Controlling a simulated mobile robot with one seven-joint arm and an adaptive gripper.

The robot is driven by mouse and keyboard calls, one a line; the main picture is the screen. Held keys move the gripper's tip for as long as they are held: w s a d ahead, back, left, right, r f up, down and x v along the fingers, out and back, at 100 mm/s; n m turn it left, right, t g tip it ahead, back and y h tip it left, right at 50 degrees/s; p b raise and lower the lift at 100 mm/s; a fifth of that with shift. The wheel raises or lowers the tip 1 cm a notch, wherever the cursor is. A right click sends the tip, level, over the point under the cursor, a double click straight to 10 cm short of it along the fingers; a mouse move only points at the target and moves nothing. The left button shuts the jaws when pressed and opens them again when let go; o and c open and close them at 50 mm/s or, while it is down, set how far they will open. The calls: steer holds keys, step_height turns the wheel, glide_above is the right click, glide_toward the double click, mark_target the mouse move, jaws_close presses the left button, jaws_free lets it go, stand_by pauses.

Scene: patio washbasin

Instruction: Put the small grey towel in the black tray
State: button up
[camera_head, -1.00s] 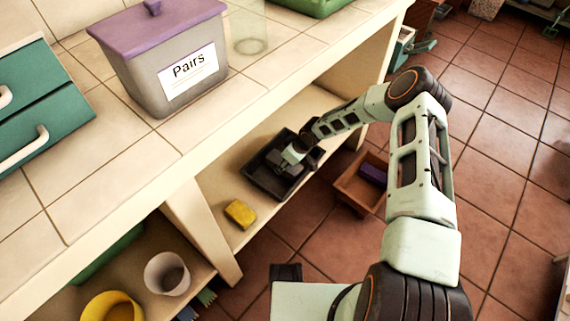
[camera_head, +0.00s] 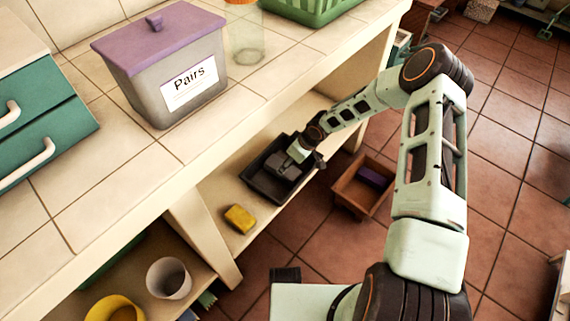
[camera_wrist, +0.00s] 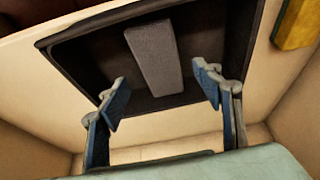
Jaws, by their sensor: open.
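The black tray (camera_head: 254,184) sits on the lower shelf, under the tiled counter. The small grey towel (camera_wrist: 153,58) is a flat, narrow grey slab lying inside the tray, apart from its rim in the wrist view. The tray's dark rim and floor (camera_wrist: 95,65) also show there. My gripper (camera_wrist: 163,82) is open, its two blue-padded fingers apart with nothing held between them. The towel lies beyond the fingertips. In the head view my gripper is over the tray and partly hides its right side and the towel.
A yellow sponge-like block (camera_head: 239,218) lies on the shelf beside the tray. A brown wooden box (camera_head: 346,196) with a purple block (camera_head: 374,177) stands on the floor. A grey bin labelled "Pairs" (camera_head: 165,70) stands on the counter. The shelf's upright posts bound the space.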

steer(key=p+v, duration=0.1)
steer(key=v, duration=0.3)
steer(key=shift+s+d+r, duration=0.1)
steer(key=shift+r, duration=0.25)
